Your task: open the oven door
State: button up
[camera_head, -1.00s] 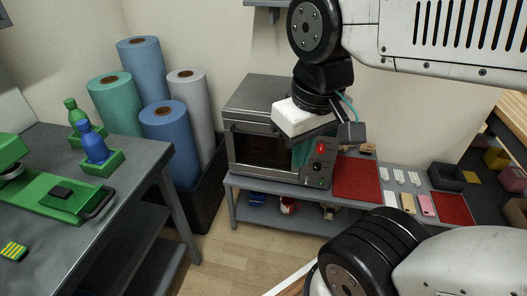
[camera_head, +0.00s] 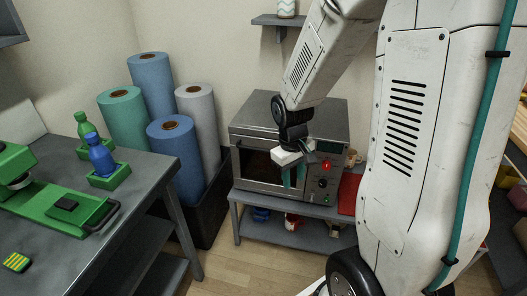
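The oven (camera_head: 290,118) is a grey metal box on a low grey shelf unit, with a dark-windowed door on its front and a control panel with a red knob at the right. The oven door (camera_head: 251,168) looks shut, and its right part is hidden behind my gripper. My gripper (camera_head: 294,178) hangs from the white arm with its teal fingers pointing down, in front of the oven near the door's right side and the panel. The fingers look apart with nothing between them. I cannot tell whether they touch the door or its handle.
The shelf unit (camera_head: 243,194) holds small items below and a red mat (camera_head: 348,194) on top to the right. Tall blue, green and grey rolls (camera_head: 199,120) stand left of the oven. A grey table (camera_head: 140,178) with green equipment stands at the left. Wooden floor is clear in front.

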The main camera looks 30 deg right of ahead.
jog(key=w+d+f+n+t, duration=0.25)
jog(key=w+d+f, duration=0.2)
jog(key=f, duration=0.45)
jog(key=w+d+f+n+t, duration=0.25)
jog(key=w+f, duration=0.35)
jog(key=f, duration=0.3)
jog(key=n+t, duration=1.3)
jog(key=t, duration=0.2)
send_near(263, 150)
jog(key=w, duration=0.3)
jog(key=shift+n, duration=0.3)
jog(key=shift+w+d+r, duration=0.1)
jog(key=shift+w+d, duration=0.05)
jog(key=shift+w, duration=1.05)
jog(key=shift+w+d+r, duration=0.1)
jog(key=shift+w, duration=1.15)
jog(key=shift+w+d+r, duration=0.1)
jog(key=shift+w+d, duration=0.05)
jog(key=shift+w, duration=1.05)
grip_shut()
